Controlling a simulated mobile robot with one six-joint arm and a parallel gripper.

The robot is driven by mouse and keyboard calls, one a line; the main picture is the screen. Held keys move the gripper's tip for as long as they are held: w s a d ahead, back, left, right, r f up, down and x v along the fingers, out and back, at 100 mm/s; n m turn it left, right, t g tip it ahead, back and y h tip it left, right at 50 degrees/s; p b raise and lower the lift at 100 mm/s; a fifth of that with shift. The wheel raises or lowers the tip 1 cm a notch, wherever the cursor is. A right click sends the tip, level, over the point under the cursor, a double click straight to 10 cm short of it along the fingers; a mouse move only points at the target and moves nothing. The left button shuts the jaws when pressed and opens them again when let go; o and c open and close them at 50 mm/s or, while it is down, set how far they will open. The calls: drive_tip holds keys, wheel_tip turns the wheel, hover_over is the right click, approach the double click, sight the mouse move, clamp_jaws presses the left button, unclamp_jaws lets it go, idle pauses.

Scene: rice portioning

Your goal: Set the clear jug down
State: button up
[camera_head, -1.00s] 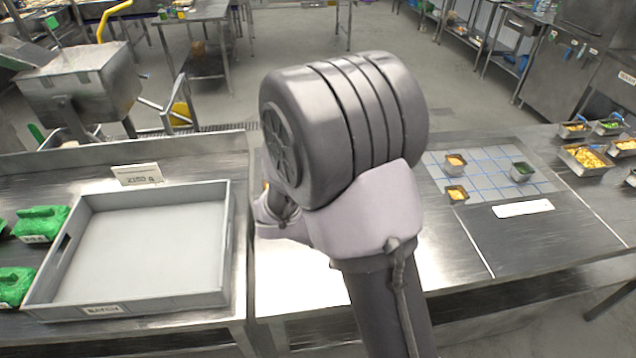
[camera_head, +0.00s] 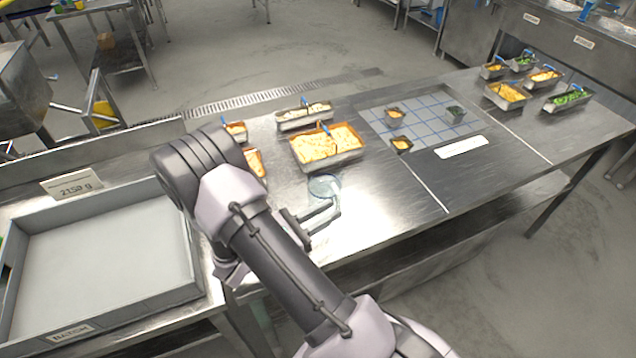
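The clear jug (camera_head: 324,186) is a small, see-through round shape over the steel table, in front of the large tray of yellow-orange food. My gripper (camera_head: 336,208) is right beside the jug on its near side, with its fingertips close to it. The picture is too small to tell whether the fingers are closed on the jug or apart from it. I also cannot tell whether the jug's base touches the table.
The large food tray (camera_head: 332,163) and a smaller pan (camera_head: 304,115) stand behind the jug. A blue-lined grid mat (camera_head: 425,138) with small pans lies right of it. A grey crate (camera_head: 185,265) is at left. Bare steel (camera_head: 385,205) lies right of the jug.

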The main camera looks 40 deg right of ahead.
drive_tip(key=shift+w, duration=0.3)
drive_tip(key=shift+w+d, duration=0.2)
drive_tip(key=shift+d, duration=0.15)
drive_tip(key=d+b, duration=0.1)
drive_tip(key=d, duration=0.2)
drive_tip(key=d+b, duration=0.1)
drive_tip(key=d, duration=0.2)
drive_tip(key=shift+s+d+f, duration=0.15)
drive_tip(key=shift+d+f, duration=0.05)
drive_tip(key=shift+d, duration=0.2)
clamp_jaws()
idle(0.4)
